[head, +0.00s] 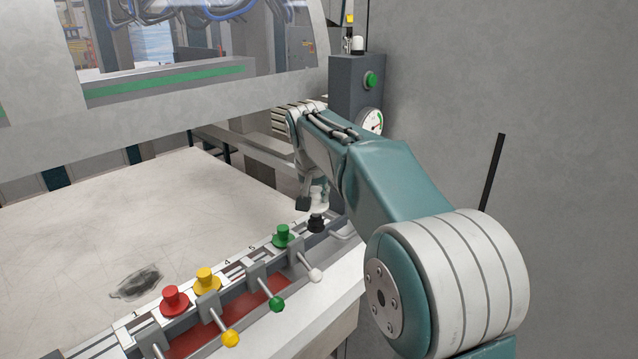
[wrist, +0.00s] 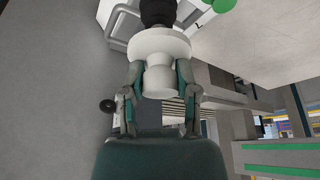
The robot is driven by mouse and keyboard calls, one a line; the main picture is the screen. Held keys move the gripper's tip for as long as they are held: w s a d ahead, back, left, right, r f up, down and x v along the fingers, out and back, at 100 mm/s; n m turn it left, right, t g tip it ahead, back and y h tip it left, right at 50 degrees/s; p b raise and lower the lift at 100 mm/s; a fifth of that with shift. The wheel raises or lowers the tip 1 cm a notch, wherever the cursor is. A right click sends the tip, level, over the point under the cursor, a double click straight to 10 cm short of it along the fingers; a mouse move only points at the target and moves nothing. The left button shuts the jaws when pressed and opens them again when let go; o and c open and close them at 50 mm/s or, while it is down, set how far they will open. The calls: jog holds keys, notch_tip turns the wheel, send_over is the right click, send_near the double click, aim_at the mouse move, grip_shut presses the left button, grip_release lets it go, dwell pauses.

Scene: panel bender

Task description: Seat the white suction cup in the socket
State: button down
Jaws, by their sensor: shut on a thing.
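The white suction cup (wrist: 160,46) is in my gripper (wrist: 159,92), its narrow stem between the two fingers and its wide flange facing away. A black ribbed part (wrist: 157,12) sits at the far side of the flange. In the head view my gripper (head: 314,190) is over the far right end of the rail (head: 252,257), with the white cup (head: 318,204) roughly upright and the black part (head: 317,223) just under it. The socket below is hidden; I cannot tell whether the black part touches it.
Red (head: 174,299), yellow (head: 207,280) and green (head: 283,236) cups stand along the rail. Levers with yellow (head: 230,338), green (head: 276,304) and white (head: 315,275) knobs stick out in front. A grey post (head: 350,85) with a gauge (head: 371,122) rises behind. The scratched table (head: 110,225) is clear.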

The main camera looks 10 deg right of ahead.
jog(key=s+a, duration=0.2)
jog(key=s, duration=0.3)
jog(key=w, duration=1.3)
notch_tip(320, 180, down, 11)
jog(key=shift+d, duration=0.15)
dwell(0.8)
jog(key=shift+c, duration=1.4)
grip_release()
jog(key=shift+r, duration=0.15)
jog(key=v, duration=1.1)
jog(key=shift+r, duration=0.3)
